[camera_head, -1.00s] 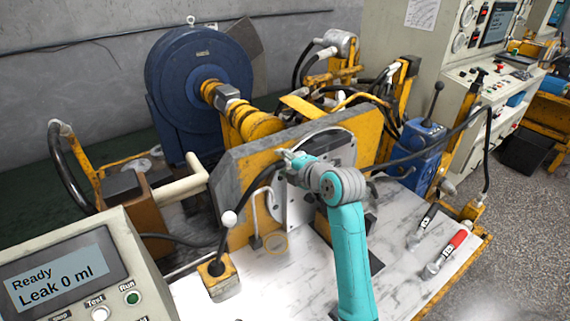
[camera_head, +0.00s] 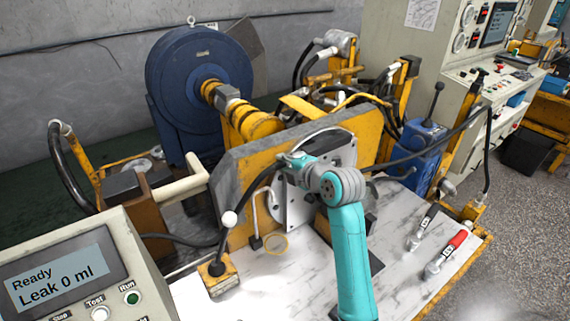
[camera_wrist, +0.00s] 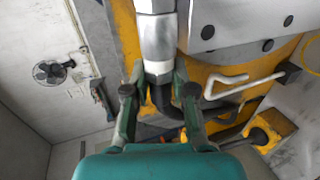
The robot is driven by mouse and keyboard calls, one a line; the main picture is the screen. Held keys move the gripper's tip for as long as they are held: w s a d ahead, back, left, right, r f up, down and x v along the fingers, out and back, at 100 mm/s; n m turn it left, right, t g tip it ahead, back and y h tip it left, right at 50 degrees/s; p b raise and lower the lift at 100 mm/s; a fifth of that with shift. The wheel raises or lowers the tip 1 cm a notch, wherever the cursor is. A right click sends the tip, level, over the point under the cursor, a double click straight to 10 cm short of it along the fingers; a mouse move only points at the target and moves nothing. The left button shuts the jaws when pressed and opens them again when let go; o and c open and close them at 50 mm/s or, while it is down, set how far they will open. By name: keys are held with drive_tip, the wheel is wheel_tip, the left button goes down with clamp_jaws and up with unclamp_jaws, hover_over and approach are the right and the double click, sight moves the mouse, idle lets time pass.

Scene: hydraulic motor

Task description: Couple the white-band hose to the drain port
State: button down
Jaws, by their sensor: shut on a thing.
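In the wrist view my gripper (camera_wrist: 159,93) is shut on a black hose (camera_wrist: 163,97) just below its metal end. A pale band (camera_wrist: 158,68) circles the hose end at the fingertips. Above it a silver fitting (camera_wrist: 157,38) stands in line with the hose, up to the top edge; I cannot tell whether the two are joined or only touching. In the head view the motor's grey face plate (camera_head: 290,207) is bolted to the yellow bracket. My gripper is at its upper left, mostly hidden by my wrist, and the black hose (camera_head: 263,178) droops left from it. The drain port is not clearly identifiable.
A white-knobbed lever (camera_head: 229,218) stands on a yellow block (camera_head: 220,277) beside the hose. A bent white pipe (camera_wrist: 228,82) lies close right of my gripper. Black-handled (camera_head: 424,228) and red-handled (camera_head: 447,255) tools lie on the marble-like bench (camera_head: 400,285). The tester reads Ready, Leak 0 ml (camera_head: 55,280).

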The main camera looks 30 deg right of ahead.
drive_tip(key=shift+a, duration=0.45)
drive_tip(key=shift+a, duration=0.1)
drive_tip(key=shift+a, duration=1.15)
drive_tip(key=shift+s, duration=0.1)
drive_tip(key=shift+s, duration=2.45)
wheel_tip(320, 180, down, 16)
drive_tip(key=shift+f, duration=0.2)
drive_tip(key=shift+d, duration=0.1)
